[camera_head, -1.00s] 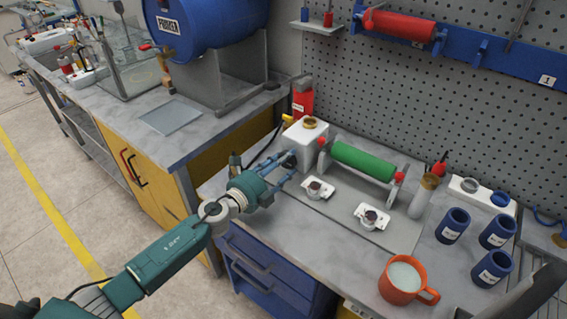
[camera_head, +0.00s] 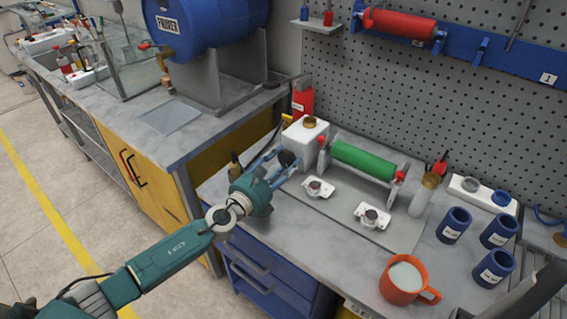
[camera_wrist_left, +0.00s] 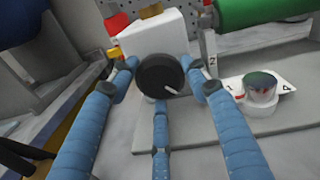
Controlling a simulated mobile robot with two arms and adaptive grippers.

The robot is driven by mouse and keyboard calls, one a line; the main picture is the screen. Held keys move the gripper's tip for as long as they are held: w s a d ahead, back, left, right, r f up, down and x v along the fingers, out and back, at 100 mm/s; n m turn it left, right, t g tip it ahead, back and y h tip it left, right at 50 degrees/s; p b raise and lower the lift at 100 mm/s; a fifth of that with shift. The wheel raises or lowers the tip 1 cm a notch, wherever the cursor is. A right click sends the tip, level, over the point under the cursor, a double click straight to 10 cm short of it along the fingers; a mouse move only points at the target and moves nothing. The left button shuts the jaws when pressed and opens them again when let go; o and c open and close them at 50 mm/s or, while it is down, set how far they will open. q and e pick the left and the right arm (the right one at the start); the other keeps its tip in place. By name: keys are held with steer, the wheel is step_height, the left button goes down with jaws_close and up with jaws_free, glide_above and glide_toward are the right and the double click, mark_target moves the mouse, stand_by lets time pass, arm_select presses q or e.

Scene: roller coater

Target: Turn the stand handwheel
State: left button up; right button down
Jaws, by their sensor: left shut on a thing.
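The handwheel is a black round knob with a small pale handle (camera_wrist_left: 160,77), on the front of a white box-shaped stand (camera_head: 306,146) with a brass cap. In the head view the handwheel (camera_head: 287,158) shows partly between the fingers. My left gripper (camera_head: 281,160) reaches it from the front left. In the wrist view the blue fingers of my left gripper (camera_wrist_left: 158,84) are closed around the handwheel's rim, one on each side and one below.
A green roller (camera_head: 363,160) on a frame stands right of the stand, with two small metal cups in front. An orange mug (camera_head: 402,280) and several blue cups stand further right. A red bottle (camera_head: 303,100) is behind the stand. A blue drum (camera_head: 207,30) stands at the back left.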

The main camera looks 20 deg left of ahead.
arm_select(q)
steer(key=m, duration=0.4)
steer(key=shift+s+d+f, duration=0.1)
steer(key=shift+f, duration=0.2)
steer(key=shift+m+b, duration=0.3)
steer(key=shift+m, duration=1.2)
steer(key=shift+f, duration=0.1)
steer(key=o, duration=0.8)
steer(key=shift+o, duration=0.3)
steer(key=shift+s, duration=0.15)
steer(key=shift+t, duration=0.3)
steer(key=v, duration=1.1)
steer(key=shift+s+r, duration=0.2)
steer(key=shift+s, duration=0.15)
